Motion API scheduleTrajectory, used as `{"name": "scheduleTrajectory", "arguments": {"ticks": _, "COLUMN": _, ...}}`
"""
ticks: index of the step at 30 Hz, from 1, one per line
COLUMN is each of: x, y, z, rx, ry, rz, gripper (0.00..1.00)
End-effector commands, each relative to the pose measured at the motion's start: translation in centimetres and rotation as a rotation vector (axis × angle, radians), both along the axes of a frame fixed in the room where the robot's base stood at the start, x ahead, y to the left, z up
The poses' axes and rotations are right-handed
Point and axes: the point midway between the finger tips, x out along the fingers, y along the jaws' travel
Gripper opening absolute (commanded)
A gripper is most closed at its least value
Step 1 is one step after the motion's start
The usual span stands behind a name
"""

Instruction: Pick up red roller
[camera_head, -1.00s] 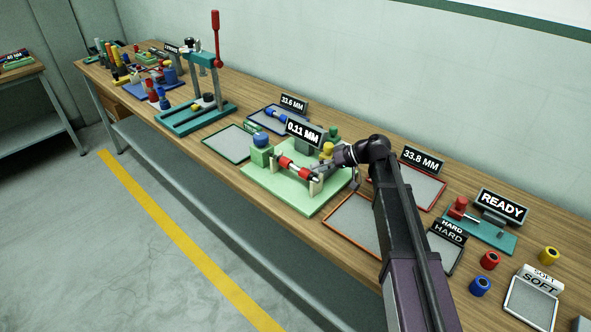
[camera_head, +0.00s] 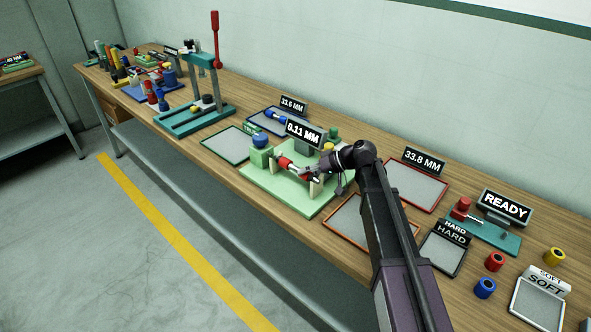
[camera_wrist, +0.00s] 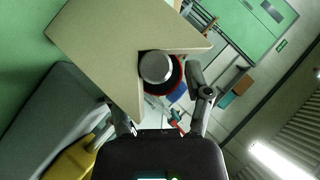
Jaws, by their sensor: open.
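The red roller (camera_head: 284,162) lies across cream supports on the pale green fixture plate (camera_head: 262,182) in the head view. My gripper (camera_head: 316,172) is at the roller's right end and hides part of it. In the wrist view, the roller's grey end (camera_wrist: 156,66) with a red rim sits in the V notch of a cream support (camera_wrist: 105,50). My gripper (camera_wrist: 158,98) is open there, its fingers apart on either side below the support. Whether a finger touches the roller or support cannot be told.
A "0.11 MM" display (camera_head: 305,132) stands behind the fixture, and a green block with a blue knob (camera_head: 260,150) stands at its left. An orange-rimmed tray (camera_head: 347,222) and a red-rimmed tray (camera_head: 414,187) flank my arm. The floor in front is clear.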

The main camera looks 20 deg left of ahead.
Motion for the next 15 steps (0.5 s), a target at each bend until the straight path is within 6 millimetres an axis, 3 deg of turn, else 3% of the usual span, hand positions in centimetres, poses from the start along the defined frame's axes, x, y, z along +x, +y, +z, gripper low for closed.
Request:
{"name": "scheduleTrajectory", "arguments": {"ticks": 1, "x": 0.0, "y": 0.0, "z": 0.0, "rx": 0.0, "ry": 0.0, "rz": 0.0, "gripper": 0.64}}
{"name": "scheduleTrajectory", "arguments": {"ticks": 6, "x": 0.0, "y": 0.0, "z": 0.0, "rx": 0.0, "ry": 0.0, "rz": 0.0, "gripper": 0.14}}
{"name": "scheduleTrajectory", "arguments": {"ticks": 8, "x": -0.01, "y": 0.0, "z": -0.01, "rx": 0.0, "ry": 0.0, "rz": 0.0, "gripper": 0.0}}
{"name": "scheduleTrajectory", "arguments": {"ticks": 15, "x": -0.01, "y": 0.01, "z": 0.01, "rx": 0.001, "ry": 0.0, "rz": 0.001, "gripper": 0.0}}
